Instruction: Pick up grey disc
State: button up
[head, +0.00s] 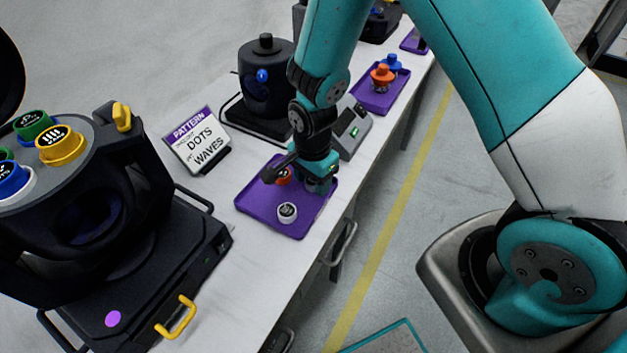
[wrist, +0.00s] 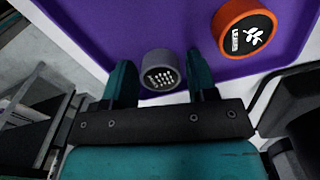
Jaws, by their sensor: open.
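The grey disc (head: 287,212) sits on the purple tray (head: 262,213), toward its near end. It has a dark top with light dots. In the wrist view the grey disc (wrist: 160,72) shows between my two fingers, close to the left one. My gripper (head: 319,186) is open and empty over the right part of the tray. Its fingers stand apart in the wrist view (wrist: 161,82). I cannot tell the exact height of the fingertips against the disc. An orange disc (wrist: 247,32) lies to the right of it; my arm partly hides this disc (head: 284,178) in the head view.
A sign (head: 196,141) reading "PATTERN", "DOTS" and "WAVES" stands left of the tray. A large black lamp (head: 110,215) with coloured discs on top fills the left. Another purple tray (head: 372,101) lies farther back. The bench's right edge is close to the tray.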

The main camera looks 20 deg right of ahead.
jog(key=shift+c, duration=0.2)
jog(key=c, duration=0.6)
jog(key=shift+c, duration=0.2)
notch_tip(320, 180, up, 20)
